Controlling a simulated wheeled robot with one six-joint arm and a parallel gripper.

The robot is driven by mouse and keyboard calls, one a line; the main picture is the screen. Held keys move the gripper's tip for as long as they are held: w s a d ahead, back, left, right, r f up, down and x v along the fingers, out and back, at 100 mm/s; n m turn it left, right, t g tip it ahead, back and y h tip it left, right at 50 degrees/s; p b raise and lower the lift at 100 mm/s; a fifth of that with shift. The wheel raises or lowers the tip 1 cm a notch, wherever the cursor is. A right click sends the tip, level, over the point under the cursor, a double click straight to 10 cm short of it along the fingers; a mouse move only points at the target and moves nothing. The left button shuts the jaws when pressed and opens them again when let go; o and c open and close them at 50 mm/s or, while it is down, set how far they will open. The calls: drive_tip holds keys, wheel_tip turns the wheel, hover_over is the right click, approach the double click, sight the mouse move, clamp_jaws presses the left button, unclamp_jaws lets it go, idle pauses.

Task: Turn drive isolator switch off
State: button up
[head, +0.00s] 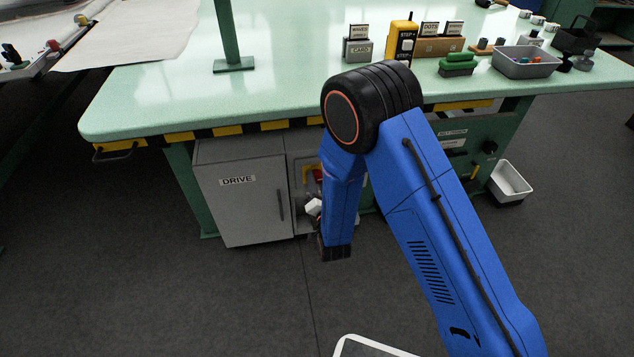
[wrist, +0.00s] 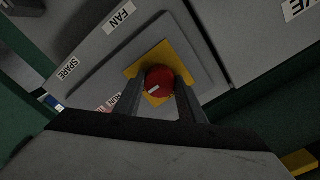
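The isolator switch is a round red knob (wrist: 159,82) with a pale mark, on a yellow plate (wrist: 150,61) on a grey panel. It shows in the head view as a small red knob (head: 318,175) under the bench, partly hidden by my arm. My gripper (wrist: 158,92) has one dark finger on each side of the knob. The fingertips are very close to its sides; whether they press on it I cannot tell. In the head view my gripper (head: 313,207) is mostly hidden behind my blue arm.
Labels reading FAN (wrist: 119,17) and SPARE (wrist: 67,69) are on the panel. A grey DRIVE cabinet (head: 240,210) stands left of the switch. The green benchtop (head: 200,95) overhangs it. A white bin (head: 511,182) is at the right. The floor in front is clear.

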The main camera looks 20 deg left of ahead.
drive_tip(key=shift+n, duration=0.3)
drive_tip(key=n, duration=1.7)
drive_tip(key=shift+d, duration=0.1)
idle(0.6)
drive_tip(key=o, duration=1)
drive_tip(key=shift+o, duration=0.2)
